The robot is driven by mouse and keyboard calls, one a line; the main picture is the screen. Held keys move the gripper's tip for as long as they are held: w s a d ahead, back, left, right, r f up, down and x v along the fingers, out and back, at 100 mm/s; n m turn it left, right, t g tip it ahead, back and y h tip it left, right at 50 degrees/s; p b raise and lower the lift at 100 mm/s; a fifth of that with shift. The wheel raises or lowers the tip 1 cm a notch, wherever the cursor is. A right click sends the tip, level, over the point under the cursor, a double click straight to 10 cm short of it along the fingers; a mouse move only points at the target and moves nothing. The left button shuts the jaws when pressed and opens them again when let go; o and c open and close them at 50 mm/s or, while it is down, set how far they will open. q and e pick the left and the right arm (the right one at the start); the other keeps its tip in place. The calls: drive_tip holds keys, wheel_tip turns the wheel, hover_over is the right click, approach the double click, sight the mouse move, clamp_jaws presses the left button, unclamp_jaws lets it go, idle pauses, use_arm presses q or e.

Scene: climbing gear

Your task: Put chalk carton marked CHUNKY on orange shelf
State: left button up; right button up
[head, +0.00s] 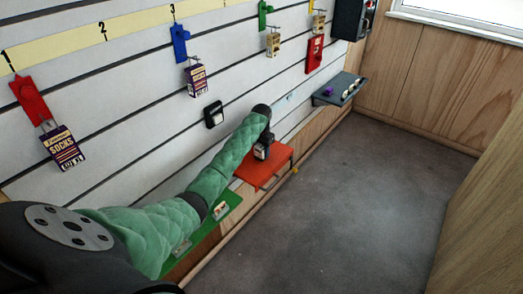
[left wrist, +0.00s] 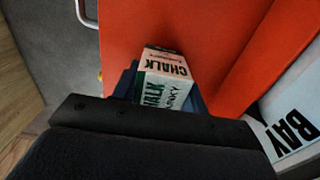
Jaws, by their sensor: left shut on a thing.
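The chalk carton (left wrist: 166,72) is white with dark and red print; CHALK and the end of CHUNKY can be read in the left wrist view. My left gripper (left wrist: 163,88) is shut on it, with blue fingers on either side. The orange shelf (left wrist: 125,30) fills the ground behind the carton in that view. In the head view, my left gripper (head: 263,151) is just over the orange shelf (head: 265,171), low on the slatted wall. The carton is mostly hidden there by my gripper and wrist. Whether it touches the shelf I cannot tell. My right gripper is not in view.
A green shelf (head: 226,207) with small cartons lies nearer, under my left arm. A grey shelf (head: 339,90) with small items is farther along the wall. Colored hooks hold packs above, such as the socks pack (head: 62,148). The grey floor (head: 350,190) is clear.

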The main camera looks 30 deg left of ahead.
sight(262, 146)
use_arm(q)
drive_tip(key=shift+f, duration=0.25)
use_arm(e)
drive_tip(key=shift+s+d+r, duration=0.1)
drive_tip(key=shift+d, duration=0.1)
use_arm(q)
drive_tip(key=shift+f, duration=0.1)
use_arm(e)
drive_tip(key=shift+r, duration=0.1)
use_arm(q)
drive_tip(key=o, duration=1)
wheel_tip(262, 146, up, 11)
drive_tip(key=shift+w+b, duration=0.1)
drive_tip(key=shift+b, duration=0.85)
drive_tip(key=shift+r, duration=0.65)
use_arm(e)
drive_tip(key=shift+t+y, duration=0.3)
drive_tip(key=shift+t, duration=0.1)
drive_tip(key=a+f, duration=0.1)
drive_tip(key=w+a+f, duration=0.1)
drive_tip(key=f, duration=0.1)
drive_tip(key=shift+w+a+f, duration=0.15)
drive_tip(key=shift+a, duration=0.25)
